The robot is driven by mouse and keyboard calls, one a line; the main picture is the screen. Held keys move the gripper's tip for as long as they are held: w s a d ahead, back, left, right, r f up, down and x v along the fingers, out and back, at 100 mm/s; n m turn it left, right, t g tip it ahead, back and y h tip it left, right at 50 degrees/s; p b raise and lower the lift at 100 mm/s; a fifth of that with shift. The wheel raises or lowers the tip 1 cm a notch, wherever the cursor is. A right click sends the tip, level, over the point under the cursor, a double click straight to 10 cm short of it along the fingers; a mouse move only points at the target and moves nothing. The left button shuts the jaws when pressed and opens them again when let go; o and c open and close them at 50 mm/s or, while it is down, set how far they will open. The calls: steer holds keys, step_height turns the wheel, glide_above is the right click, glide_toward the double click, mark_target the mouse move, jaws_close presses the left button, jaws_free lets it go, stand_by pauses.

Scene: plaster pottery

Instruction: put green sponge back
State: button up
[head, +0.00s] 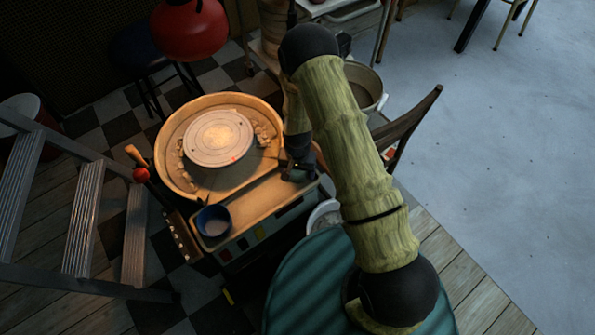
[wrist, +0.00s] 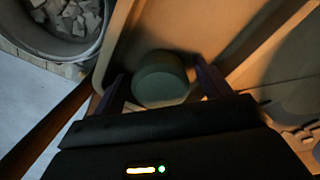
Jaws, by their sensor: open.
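A round, grey-green sponge (wrist: 158,82) shows in the wrist view, in the corner of a tan tray (wrist: 215,25). My gripper (head: 297,172) is low over the right end of the pottery wheel's tray in the head view. Its jaws are open, with one dark finger on each side of the sponge in the wrist view. I cannot tell whether either finger touches it. In the head view the sponge is hidden by my gripper and arm.
The wheel head (head: 218,138) sits in its round basin left of my gripper. A blue cup (head: 213,222) stands on the front ledge. A wooden chair (head: 412,125) is close on the right, and a metal stepladder (head: 85,215) is on the left. Open floor lies far right.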

steer(key=shift+r, duration=0.1)
step_height(320, 180, up, 12)
steer(key=p, duration=0.3)
steer(key=shift+r, duration=0.1)
stand_by(0.6)
steer(key=s+d+r+t, duration=0.1)
steer(key=s+d+r, duration=0.3)
steer(key=r, duration=0.3)
steer(key=s+d+r+n, duration=0.1)
steer(key=s+d+r, duration=0.3)
steer(key=r, duration=0.4)
steer(key=s+d+r+n+t, duration=0.1)
steer(key=s+d+r, duration=0.3)
steer(key=r, duration=0.4)
steer(key=shift+s+d+r+t, duration=0.2)
steer(key=shift+d+t, duration=0.1)
steer(key=shift+d, duration=0.5)
steer(key=shift+w, duration=0.1)
steer(key=w+p+v, duration=0.3)
steer(key=p+v, duration=0.9)
steer(key=p, duration=0.1)
steer(key=w+r+p+v, duration=0.1)
steer(key=w+p+v, duration=0.1)
steer(key=p+v, duration=1.1)
steer(key=shift+w+r, duration=0.3)
steer(key=shift+r, duration=0.05)
